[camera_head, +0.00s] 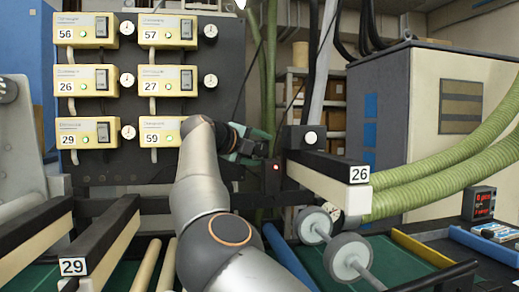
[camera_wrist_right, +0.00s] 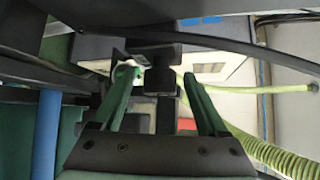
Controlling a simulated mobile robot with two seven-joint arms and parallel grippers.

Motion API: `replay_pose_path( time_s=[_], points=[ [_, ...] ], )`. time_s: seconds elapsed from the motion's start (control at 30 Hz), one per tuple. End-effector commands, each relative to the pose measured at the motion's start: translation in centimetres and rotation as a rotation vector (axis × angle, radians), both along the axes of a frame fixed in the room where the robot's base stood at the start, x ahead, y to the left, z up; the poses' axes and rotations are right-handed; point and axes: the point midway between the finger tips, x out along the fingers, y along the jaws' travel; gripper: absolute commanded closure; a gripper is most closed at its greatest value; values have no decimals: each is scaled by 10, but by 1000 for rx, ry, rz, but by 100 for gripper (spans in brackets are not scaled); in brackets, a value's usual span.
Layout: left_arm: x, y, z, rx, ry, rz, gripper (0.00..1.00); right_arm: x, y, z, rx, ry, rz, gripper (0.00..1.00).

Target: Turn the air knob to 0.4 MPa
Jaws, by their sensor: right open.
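My right gripper (camera_head: 258,147) is at the left side of a black regulator block (camera_head: 296,133) on the machine's beam. A small round white gauge (camera_head: 311,138) faces me on that block; its reading is too small to tell. In the right wrist view my right gripper (camera_wrist_right: 158,78) is open, with its green fingers apart. A dark, blocky knob-like part (camera_wrist_right: 160,80), probably the air knob, shows between the fingers, with gaps on both sides. Whether the fingertips reach around it I cannot tell. In the head view the knob is not clearly seen. My left gripper is not in view.
Yellow control boxes (camera_head: 97,134) with gauges fill the panel at upper left. The beam labelled 26 (camera_head: 335,168) juts out below the block. Green hoses (camera_head: 440,165) run to the right. Grey rollers (camera_head: 348,257) lie below. A red-lit display (camera_head: 480,203) stands at far right.

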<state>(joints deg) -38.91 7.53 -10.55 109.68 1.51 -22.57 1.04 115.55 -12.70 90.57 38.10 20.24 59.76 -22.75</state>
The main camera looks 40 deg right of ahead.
Motion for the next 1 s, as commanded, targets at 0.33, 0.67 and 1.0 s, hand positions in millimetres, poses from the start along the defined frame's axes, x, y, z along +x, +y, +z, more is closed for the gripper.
replay_pose_path(
  time_s=[0.33,0.67,1.0],
  points=[
    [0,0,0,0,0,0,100,0,0,0,0,0,0,55],
    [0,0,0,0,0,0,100,0,1,0,0,0,0,92],
    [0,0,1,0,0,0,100,0,0,1,11,-8,0,100]
  ],
)
